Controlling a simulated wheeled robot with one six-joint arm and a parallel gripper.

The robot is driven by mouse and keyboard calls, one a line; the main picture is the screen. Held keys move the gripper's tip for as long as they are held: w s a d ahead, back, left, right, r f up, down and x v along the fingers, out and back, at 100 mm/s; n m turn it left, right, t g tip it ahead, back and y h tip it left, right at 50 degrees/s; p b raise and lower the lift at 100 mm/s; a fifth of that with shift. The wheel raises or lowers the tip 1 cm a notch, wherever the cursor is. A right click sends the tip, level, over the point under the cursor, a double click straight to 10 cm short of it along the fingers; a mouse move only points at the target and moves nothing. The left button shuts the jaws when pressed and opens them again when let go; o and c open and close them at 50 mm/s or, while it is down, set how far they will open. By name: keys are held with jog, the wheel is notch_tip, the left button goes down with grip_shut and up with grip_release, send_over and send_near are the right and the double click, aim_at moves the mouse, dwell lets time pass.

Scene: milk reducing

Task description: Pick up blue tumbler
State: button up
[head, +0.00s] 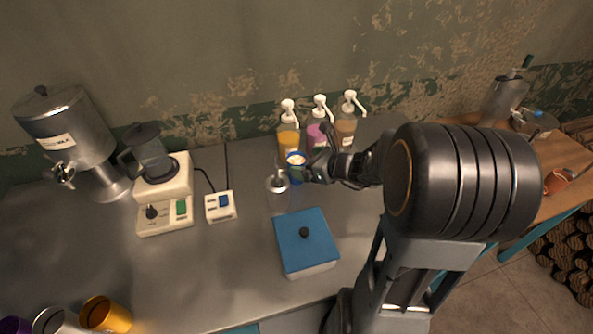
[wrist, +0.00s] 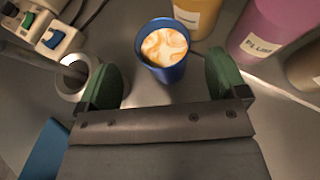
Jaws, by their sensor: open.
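The blue tumbler (head: 296,162) stands upright on the grey counter, in front of the pump bottles. In the wrist view the blue tumbler (wrist: 163,52) holds a pale liquid with orange-brown swirls. My gripper (head: 309,172) reaches in from the right, close to the tumbler, and hides part of it in the head view. In the wrist view my gripper (wrist: 165,80) is open, with its green finger pads apart. The tumbler lies ahead of the pads, between their lines, and nothing is held.
A metal cup with a stirrer (head: 277,186) stands close left of the tumbler. Pump bottles with orange (head: 288,140), pink (head: 317,137) and brown (head: 345,130) contents stand behind. A blue-lidded box (head: 305,242) sits in front. A switch box (head: 220,206) and blender (head: 160,190) stand left.

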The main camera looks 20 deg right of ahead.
aim_at(290, 156)
jog(key=shift+x, duration=2.55)
jog(key=shift+d, duration=0.2)
jog(key=shift+c, duration=0.2)
jog(key=c, duration=1.2)
jog(key=shift+w, duration=0.1)
jog(key=shift+r, duration=0.65)
notch_tip(290, 156, up, 6)
jog(key=p, duration=0.2)
jog(key=s+d+b, duration=0.1)
jog(key=s+d, duration=0.8)
jog(key=s, duration=0.6)
jog(key=shift+d+f, duration=0.2)
jog(key=shift+d, duration=0.2)
